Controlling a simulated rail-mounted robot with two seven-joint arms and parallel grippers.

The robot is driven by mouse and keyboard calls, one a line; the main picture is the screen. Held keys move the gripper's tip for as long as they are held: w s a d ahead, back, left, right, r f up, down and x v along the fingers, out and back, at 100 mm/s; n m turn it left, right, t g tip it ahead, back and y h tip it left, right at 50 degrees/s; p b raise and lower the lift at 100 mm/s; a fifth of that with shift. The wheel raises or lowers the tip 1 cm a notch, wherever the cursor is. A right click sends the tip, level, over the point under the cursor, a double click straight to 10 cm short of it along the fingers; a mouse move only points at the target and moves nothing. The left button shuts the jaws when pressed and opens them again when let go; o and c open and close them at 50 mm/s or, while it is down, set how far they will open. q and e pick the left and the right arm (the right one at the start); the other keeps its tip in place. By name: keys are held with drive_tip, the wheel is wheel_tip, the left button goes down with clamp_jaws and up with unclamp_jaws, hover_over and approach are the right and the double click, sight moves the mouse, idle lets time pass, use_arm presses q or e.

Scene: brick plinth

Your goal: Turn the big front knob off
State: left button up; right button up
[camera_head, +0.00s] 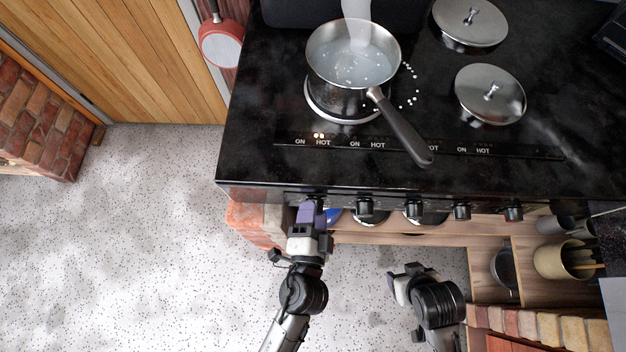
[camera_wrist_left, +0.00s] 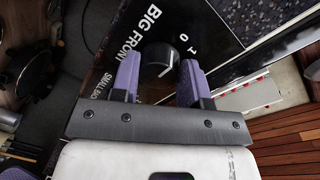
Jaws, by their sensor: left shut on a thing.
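The big front knob (camera_wrist_left: 158,59) is a round dark dial with a white line. It shows between the purple fingers in the left wrist view, beside a "BIG FRONT" label and the marks 0 and 1. The line seems to point towards the 1 side. My left gripper (camera_head: 309,211) is shut on this knob at the left end of the stove front, and hides it in the head view. My right gripper (camera_head: 405,283) hangs lower, apart from the stove; its fingers are too unclear to judge.
Two lit dots show near "HOT". Several other knobs (camera_head: 365,207) line the front. A shelf (camera_head: 490,258) is below right.

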use_arm(q)
drive_tip(key=o, duration=0.9)
drive_tip(key=s+b, duration=0.1)
drive_tip(key=s, duration=0.3)
drive_tip(key=s+a+r+b, duration=0.1)
drive_tip(key=s, duration=0.4)
drive_tip(key=s+b, duration=0.1)
drive_tip(key=s, duration=0.3)
drive_tip(key=shift+s+a+r+b, duration=0.15)
drive_tip(key=shift+s+b, duration=0.15)
drive_tip(key=shift+s, duration=0.05)
